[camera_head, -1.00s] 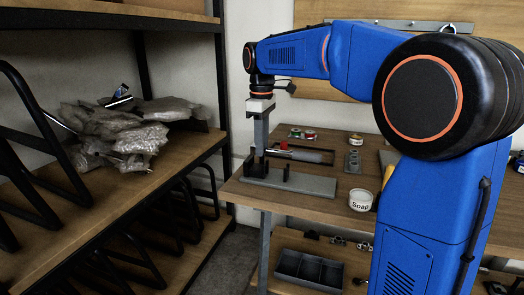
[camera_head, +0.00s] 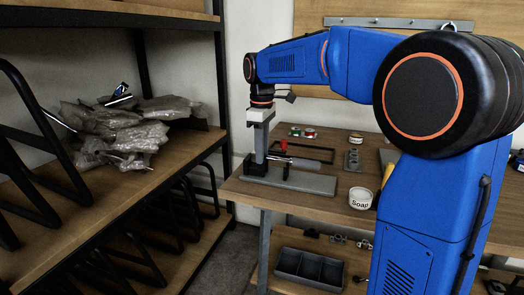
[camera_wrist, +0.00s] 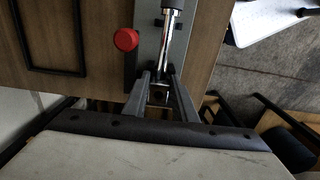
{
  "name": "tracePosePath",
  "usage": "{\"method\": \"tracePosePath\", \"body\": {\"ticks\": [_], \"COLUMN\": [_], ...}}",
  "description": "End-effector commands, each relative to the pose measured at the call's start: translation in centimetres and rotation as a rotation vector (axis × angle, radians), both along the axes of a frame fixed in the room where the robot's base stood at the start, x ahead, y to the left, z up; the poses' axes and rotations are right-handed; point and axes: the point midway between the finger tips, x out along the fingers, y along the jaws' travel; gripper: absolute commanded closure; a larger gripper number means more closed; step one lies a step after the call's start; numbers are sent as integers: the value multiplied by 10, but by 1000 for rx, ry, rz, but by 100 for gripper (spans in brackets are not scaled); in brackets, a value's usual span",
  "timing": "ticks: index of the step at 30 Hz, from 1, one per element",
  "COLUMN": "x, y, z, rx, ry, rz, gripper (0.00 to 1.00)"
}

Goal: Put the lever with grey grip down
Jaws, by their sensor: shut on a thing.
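The lever with grey grip shows in the wrist view as a shiny metal rod (camera_wrist: 167,40) with the start of a grey grip at the top edge. It lies low over the long grey base plate (camera_head: 310,183) on the workbench. My gripper (camera_wrist: 158,82) is shut on the lever near the rod's lower end, above a small dark bracket; the exact contact is hard to see. In the head view my gripper (camera_head: 259,166) points down at the plate's left end. A separate red knob (camera_wrist: 126,39) stands beside the rod and also shows in the head view (camera_head: 284,146).
A black frame (camera_head: 318,150), small tins (camera_head: 309,133) and a white soap jar (camera_head: 360,198) stand on the workbench (camera_head: 335,204). A shelf with wrapped bags (camera_head: 125,130) is at left. A divided grey tray (camera_head: 309,268) sits below.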

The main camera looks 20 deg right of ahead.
Motion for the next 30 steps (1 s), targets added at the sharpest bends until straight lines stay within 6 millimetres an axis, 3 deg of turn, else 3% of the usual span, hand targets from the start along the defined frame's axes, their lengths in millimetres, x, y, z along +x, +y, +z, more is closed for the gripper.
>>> {"method": "tracePosePath", "body": {"ticks": [1, 2, 3, 14, 30], "x": [0, 0, 0, 0, 1], "y": [0, 0, 0, 0, 0], "z": [-1, -2, -2, 6, 103], "rx": [0, -1, 0, 0, 0], "ry": [3, 4, 5, 5, 1], "rz": [0, 0, 0, 0, 0], "gripper": [100, 71, 68, 68, 68]}}
